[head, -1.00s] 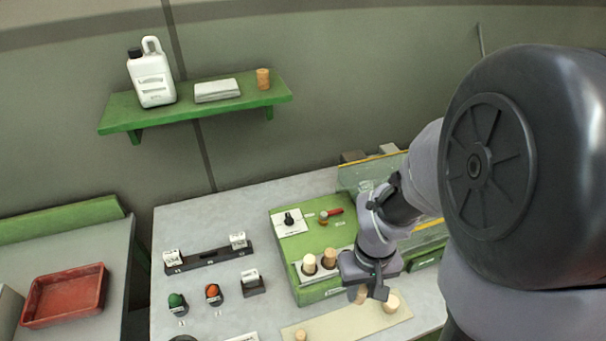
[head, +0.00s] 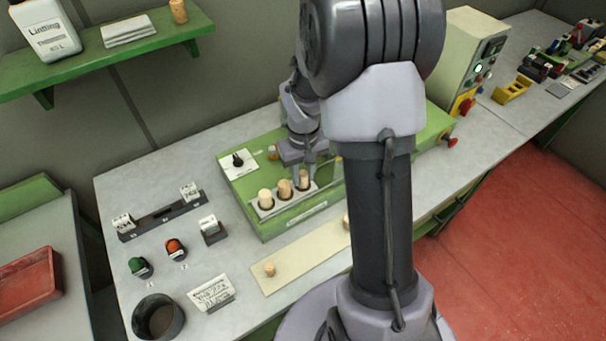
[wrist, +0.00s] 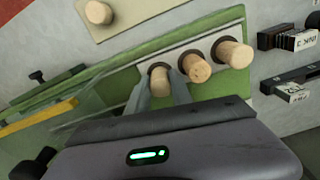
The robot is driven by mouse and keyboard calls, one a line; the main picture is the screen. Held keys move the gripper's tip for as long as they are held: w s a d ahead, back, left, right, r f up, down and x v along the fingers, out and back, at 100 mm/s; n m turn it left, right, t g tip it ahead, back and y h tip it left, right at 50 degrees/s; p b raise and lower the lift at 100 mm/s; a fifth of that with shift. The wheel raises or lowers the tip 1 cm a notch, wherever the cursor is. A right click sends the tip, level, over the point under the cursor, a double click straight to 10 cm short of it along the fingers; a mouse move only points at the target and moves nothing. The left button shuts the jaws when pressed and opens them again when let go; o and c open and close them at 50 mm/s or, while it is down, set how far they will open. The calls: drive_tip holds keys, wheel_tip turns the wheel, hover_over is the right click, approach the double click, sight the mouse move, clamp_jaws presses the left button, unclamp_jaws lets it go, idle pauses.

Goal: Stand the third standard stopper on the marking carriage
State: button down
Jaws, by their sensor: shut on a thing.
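The marking carriage (head: 283,203) is a pale strip with dark round seats on the green machine. Two cork stoppers (head: 265,198) (head: 285,188) stand in its left and middle seats. The third stopper (head: 304,179) is upright at the right seat; its lower end meets the seat in the picture, but I cannot tell if it rests fully. My gripper (wrist: 164,92) is shut on this third stopper, which shows between the fingers in the wrist view (wrist: 160,77). The other two stand beside it there.
A cream mat (head: 309,262) in front of the machine bears a small stopper (head: 269,268) and another (head: 346,222) partly hidden by my arm. A knob panel (head: 238,161) lies behind the carriage. A dark cup (head: 158,318) and a card (head: 211,292) stand front left.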

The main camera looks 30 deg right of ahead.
sight(303, 174)
drive_tip(key=shift+f, duration=0.2)
drive_tip(key=c, duration=1.1)
unclamp_jaws()
drive_tip(key=shift+c, duration=0.2)
drive_tip(key=s+a+r+t+p, duration=0.1)
drive_tip(key=a+r+p, duration=0.1)
drive_tip(key=r, duration=0.7)
drive_tip(key=s+a+r+p, duration=0.1)
drive_tip(key=r+p, duration=0.1)
drive_tip(key=r, duration=0.6)
drive_tip(key=s+a+r+m+t+y, duration=0.1)
drive_tip(key=s+a+r+t, duration=0.1)
drive_tip(key=s+a+r, duration=0.2)
drive_tip(key=s+a+r+m+t+y, duration=0.1)
drive_tip(key=s+a+r+m+t, duration=0.1)
drive_tip(key=s+a+r, duration=0.3)
drive_tip(key=s+a, duration=0.4)
drive_tip(key=s, duration=0.2)
drive_tip(key=shift+a+t, duration=0.15)
drive_tip(key=shift+t, duration=0.25)
